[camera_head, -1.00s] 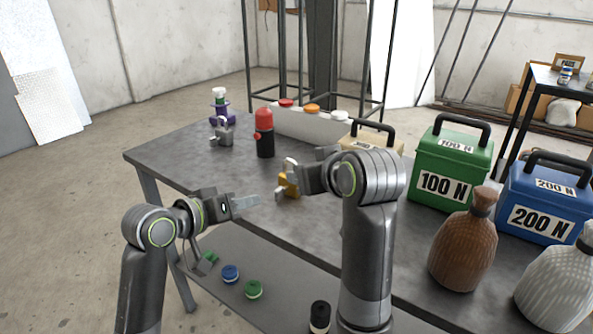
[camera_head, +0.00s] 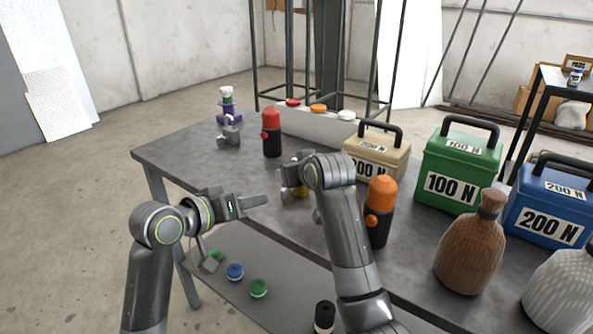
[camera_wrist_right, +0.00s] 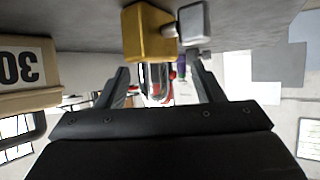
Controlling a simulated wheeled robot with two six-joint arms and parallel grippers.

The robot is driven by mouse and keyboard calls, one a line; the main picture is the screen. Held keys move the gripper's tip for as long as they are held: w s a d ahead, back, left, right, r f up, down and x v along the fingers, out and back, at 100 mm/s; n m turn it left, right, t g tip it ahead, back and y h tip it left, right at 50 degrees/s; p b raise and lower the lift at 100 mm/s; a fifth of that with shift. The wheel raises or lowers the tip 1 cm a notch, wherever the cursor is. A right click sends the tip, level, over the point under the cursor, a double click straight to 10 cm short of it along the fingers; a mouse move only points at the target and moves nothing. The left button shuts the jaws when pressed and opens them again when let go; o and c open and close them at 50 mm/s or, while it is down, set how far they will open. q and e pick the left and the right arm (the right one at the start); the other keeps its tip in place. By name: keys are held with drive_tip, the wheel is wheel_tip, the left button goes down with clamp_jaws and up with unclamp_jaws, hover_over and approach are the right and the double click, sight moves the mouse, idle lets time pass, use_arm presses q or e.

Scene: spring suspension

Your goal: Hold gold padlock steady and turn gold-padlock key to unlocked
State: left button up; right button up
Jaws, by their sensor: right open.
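The gold padlock (camera_head: 300,192) stands on the grey table, largely hidden behind my right arm in the head view. In the right wrist view the gold padlock (camera_wrist_right: 148,34) shows at the top centre, with its shackle pointing between my fingers. A silver block-like piece (camera_wrist_right: 193,22), apparently the key, sticks out from its side. My right gripper (camera_wrist_right: 165,80) is open, its fingers apart around the shackle end; contact cannot be told. My left gripper (camera_head: 265,199) is at the table's near edge, left of the padlock and apart from it; its fingers overlap in the view.
A grey padlock (camera_head: 229,134) and a red-capped black bottle (camera_head: 271,134) stand further back. An orange-capped bottle (camera_head: 380,210) stands right of my right arm. Beige (camera_head: 377,153), green (camera_head: 462,165) and blue (camera_head: 550,205) weight boxes fill the right side.

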drive_tip(key=shift+w, duration=0.15)
use_arm(q)
drive_tip(key=shift+c, duration=0.2)
use_arm(e)
drive_tip(key=shift+f, duration=0.1)
clamp_jaws()
use_arm(q)
drive_tip(key=shift+c, duration=0.2)
